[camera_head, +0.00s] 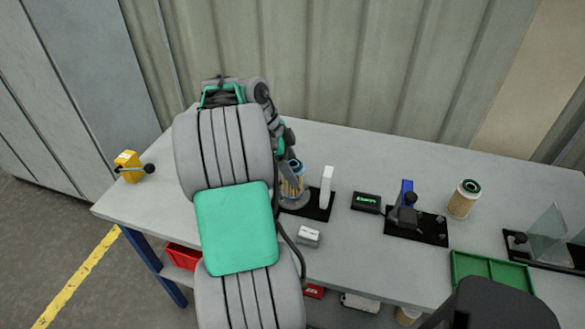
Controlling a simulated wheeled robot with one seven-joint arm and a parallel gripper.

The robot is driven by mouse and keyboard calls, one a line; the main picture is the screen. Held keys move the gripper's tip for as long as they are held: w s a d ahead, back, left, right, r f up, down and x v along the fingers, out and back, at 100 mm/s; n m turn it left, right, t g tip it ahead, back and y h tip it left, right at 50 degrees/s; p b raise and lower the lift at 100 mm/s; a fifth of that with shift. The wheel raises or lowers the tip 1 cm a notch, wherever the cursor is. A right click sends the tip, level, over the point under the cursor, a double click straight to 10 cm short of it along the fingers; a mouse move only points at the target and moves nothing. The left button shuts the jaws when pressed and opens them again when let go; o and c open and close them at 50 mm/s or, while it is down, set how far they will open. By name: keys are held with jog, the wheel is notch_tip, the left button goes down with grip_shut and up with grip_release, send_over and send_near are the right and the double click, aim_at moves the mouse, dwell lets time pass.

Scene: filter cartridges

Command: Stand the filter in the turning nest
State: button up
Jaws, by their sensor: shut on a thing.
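A tan pleated filter with a blue end (291,188) stands roughly upright at the round grey turning nest (298,206), just right of my arm. The nest sits on a black base plate (322,212) with a white upright post (326,188). My gripper (293,170) is at the top of this filter and shut on it. My arm hides part of the gripper and the left side of the nest. I cannot tell whether the filter's foot rests fully on the nest.
A second tan filter with a green top (462,201) stands at the right. Between are a small black display box (366,202) and a blue-and-black fixture (406,205). A small grey box (308,236) and a green tray (488,268) lie nearer. A yellow box with lever (129,166) sits far left.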

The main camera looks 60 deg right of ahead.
jog(key=shift+f+b, duration=0.5)
dwell(0.7)
jog(key=o, duration=1.5)
jog(key=shift+o, duration=0.4)
jog(key=o, duration=0.3)
jog(key=shift+r, duration=0.1)
jog(key=shift+r+p, duration=0.85)
jog(key=shift+r, duration=0.1)
